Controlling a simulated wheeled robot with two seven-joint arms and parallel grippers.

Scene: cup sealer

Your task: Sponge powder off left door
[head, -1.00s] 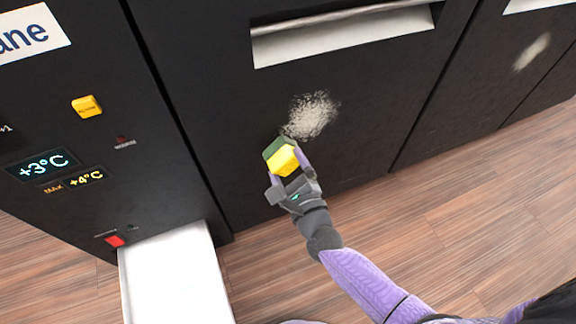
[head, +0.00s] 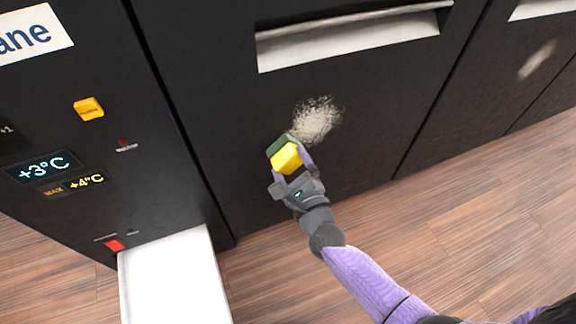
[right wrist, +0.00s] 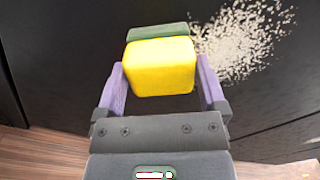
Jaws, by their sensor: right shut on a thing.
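My right gripper (head: 291,168) is shut on a yellow sponge (head: 286,158) with a green scouring side that faces the black left door (head: 215,80). In the right wrist view the sponge (right wrist: 160,68) sits between the two purple fingers (right wrist: 160,85). A patch of pale powder (head: 316,119) is on the door, just above and right of the sponge. The powder (right wrist: 243,40) also shows right of the sponge in the right wrist view. I cannot tell whether the green side touches the door. My left gripper is not in view.
A silver handle recess (head: 350,38) is above the powder. Another door at the right has a smaller powder smear (head: 538,60). A control panel (head: 75,150) with displays and buttons is at left, above a white tray (head: 172,280). The wooden floor (head: 450,250) is clear.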

